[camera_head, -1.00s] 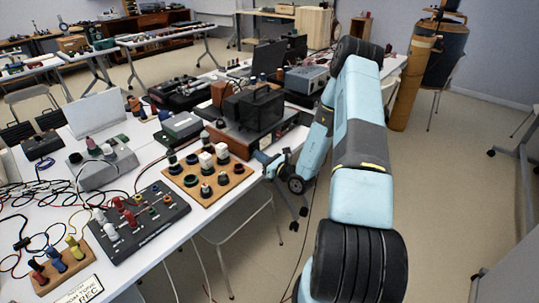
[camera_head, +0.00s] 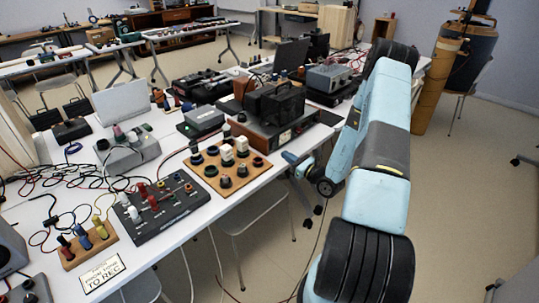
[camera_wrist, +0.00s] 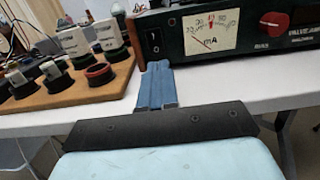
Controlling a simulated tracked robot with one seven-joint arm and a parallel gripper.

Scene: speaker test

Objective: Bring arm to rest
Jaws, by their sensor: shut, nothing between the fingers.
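My arm (camera_head: 382,150) is bent, with its elbow high on the right of the head view and its forearm reaching down towards the table's edge. My gripper (camera_wrist: 157,68) is shut and empty, its two blue fingers side by side in the wrist view. In the head view it shows small beside the table's front edge (camera_head: 292,158). In the wrist view the fingers point at the lower left corner of a dark meter box (camera_wrist: 235,35). I cannot tell whether they touch it.
A wooden board (camera_head: 223,181) with several knobs and plugs lies left of my gripper. The white table (camera_head: 190,232) also bears a black switch panel (camera_head: 160,212), a sign (camera_head: 103,273) and tangled cables. Open floor (camera_head: 455,200) lies right of my arm.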

